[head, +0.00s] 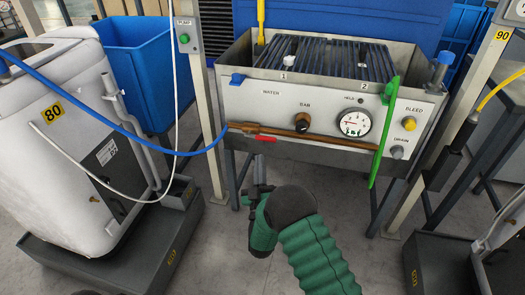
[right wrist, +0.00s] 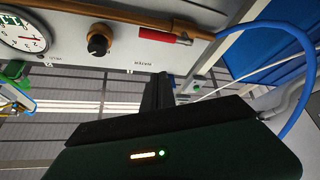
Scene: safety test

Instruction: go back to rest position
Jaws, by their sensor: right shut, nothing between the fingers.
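My right gripper (head: 259,172) is in front of the lower front of the grey test bench (head: 250,105), below the copper pipe and apart from it. It is shut and empty. My green-sleeved right arm reaches up to it from the bottom of the head view. In the right wrist view the dark fingers of the right gripper (right wrist: 157,92) lie together, with nothing between them. The red-handled valve (right wrist: 178,38) is beyond them on the pipe. My left gripper is in neither view.
The bench carries a copper pipe (head: 310,137), a gauge (head: 356,122), knobs and a green lever (head: 384,135). A blue hose (head: 120,128) runs left to a white tank (head: 75,140). A grey post (head: 200,90) stands left. Open floor (head: 215,250) lies below.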

